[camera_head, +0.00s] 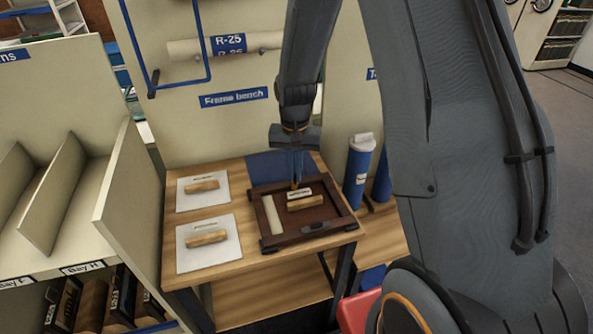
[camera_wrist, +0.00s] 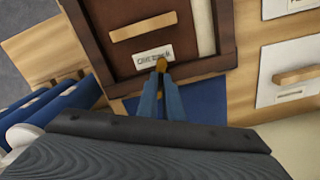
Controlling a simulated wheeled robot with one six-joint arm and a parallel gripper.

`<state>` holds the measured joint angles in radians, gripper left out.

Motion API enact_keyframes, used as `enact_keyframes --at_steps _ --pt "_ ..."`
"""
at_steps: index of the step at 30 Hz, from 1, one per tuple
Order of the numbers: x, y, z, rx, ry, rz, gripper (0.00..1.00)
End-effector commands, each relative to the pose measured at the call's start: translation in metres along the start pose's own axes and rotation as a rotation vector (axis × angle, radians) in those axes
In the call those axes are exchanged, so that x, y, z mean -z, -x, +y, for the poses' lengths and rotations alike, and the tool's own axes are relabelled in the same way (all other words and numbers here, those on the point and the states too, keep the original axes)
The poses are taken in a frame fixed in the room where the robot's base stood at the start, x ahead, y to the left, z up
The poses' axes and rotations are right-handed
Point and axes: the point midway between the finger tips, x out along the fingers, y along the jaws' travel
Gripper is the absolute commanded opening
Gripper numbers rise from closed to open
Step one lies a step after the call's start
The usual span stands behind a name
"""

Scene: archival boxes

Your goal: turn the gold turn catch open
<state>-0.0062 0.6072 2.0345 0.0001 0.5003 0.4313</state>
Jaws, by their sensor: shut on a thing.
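The gold turn catch (camera_wrist: 162,65) shows in the wrist view at the edge of the dark brown frame (camera_wrist: 222,35), next to a white label. My gripper (camera_wrist: 162,78) has its blue fingers closed on the catch, and the fingertips hide part of it. In the head view my gripper (camera_head: 296,180) points down at the far edge of the frame (camera_head: 262,222), which lies flat on the wooden bench. Inside the frame is a dark panel with a wooden bar handle (camera_head: 305,202). How far the catch is turned I cannot tell.
Two white panels with wooden handles (camera_head: 207,238) (camera_head: 202,186) lie left of the frame. A cream strip (camera_head: 271,213) lies inside the frame. Blue tubes (camera_head: 357,165) stand at the right. A tan back panel (camera_head: 215,125) rises behind the bench, and shelving (camera_head: 125,195) stands at left.

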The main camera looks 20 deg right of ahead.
Motion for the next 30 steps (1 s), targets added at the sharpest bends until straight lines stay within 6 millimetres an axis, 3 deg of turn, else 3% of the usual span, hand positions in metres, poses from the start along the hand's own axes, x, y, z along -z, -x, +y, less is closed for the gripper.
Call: enact_keyframes --at_steps 30 --pt "0.0038 0.0012 -0.0056 0.002 -0.934 0.002 0.0"
